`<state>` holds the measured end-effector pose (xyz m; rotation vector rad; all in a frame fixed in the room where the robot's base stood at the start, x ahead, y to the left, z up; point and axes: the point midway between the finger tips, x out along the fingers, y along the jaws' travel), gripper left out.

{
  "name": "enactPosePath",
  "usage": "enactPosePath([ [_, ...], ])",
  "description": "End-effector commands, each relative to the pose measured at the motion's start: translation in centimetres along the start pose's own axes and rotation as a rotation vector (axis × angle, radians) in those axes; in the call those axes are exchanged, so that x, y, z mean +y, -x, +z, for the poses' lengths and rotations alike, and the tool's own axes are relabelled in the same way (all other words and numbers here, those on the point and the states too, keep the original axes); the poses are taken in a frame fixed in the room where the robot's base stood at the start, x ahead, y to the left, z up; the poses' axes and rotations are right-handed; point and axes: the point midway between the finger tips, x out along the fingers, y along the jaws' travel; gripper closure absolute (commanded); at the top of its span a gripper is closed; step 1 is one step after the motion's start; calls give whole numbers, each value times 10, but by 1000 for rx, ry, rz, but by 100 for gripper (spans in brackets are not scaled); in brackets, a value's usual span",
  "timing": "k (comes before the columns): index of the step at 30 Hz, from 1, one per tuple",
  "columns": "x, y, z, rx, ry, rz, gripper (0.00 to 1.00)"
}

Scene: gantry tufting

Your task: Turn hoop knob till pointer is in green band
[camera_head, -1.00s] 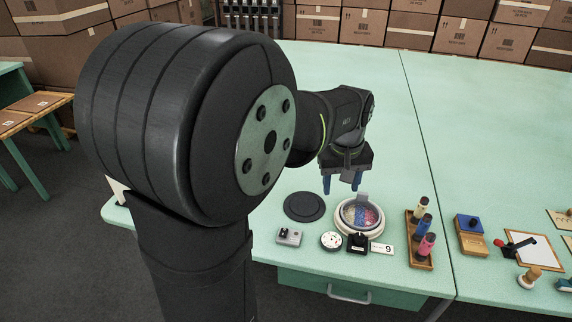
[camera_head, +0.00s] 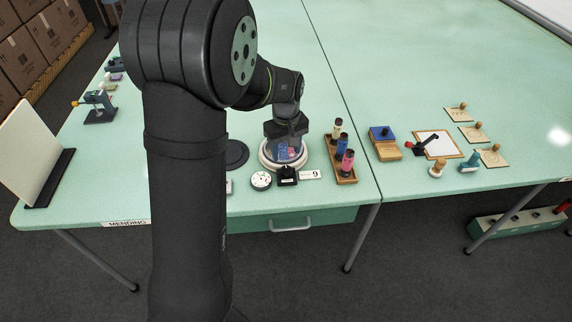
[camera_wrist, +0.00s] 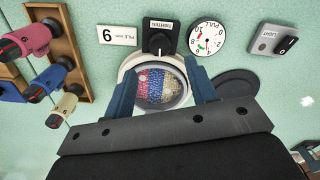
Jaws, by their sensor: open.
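The hoop knob (camera_wrist: 158,42) is black, beside a TIGHTEN label, at the edge of the round hoop (camera_wrist: 126,72). In the head view the knob (camera_head: 288,176) is at the near side of the white hoop ring (camera_head: 265,160). The PULL gauge (camera_wrist: 207,38) is a white dial with small red and green marks; its pointer is too small to read surely against the green band. My gripper (camera_wrist: 160,68) is open and empty. Its blue fingers straddle the hoop's red, blue and tan tufted face, with the knob beyond the fingertips. The gripper also shows in the head view (camera_head: 287,146), above the hoop.
A dark round disc (camera_wrist: 236,84) lies beside the hoop. The table behind the hoop is clear.

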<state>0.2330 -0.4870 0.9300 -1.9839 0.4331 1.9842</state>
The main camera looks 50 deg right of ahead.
Motion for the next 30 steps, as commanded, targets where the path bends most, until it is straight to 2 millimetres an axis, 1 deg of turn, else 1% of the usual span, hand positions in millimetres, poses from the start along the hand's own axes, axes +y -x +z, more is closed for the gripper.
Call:
enactPosePath([
  [1,-1,-12,1,-3,0,-3,48],
  [3,-1,-26,1,-3,0,-3,48],
  [9,0,-57,0,-2,0,-1,48],
  [15,0,-69,0,0,0,0,48],
  [23,0,-70,0,0,0,0,48],
  [26,0,-70,0,0,0,0,66],
  [27,0,-70,0,0,0,0,74],
  [29,0,-70,0,0,0,0,85],
  [30,0,-70,0,0,0,0,93],
])
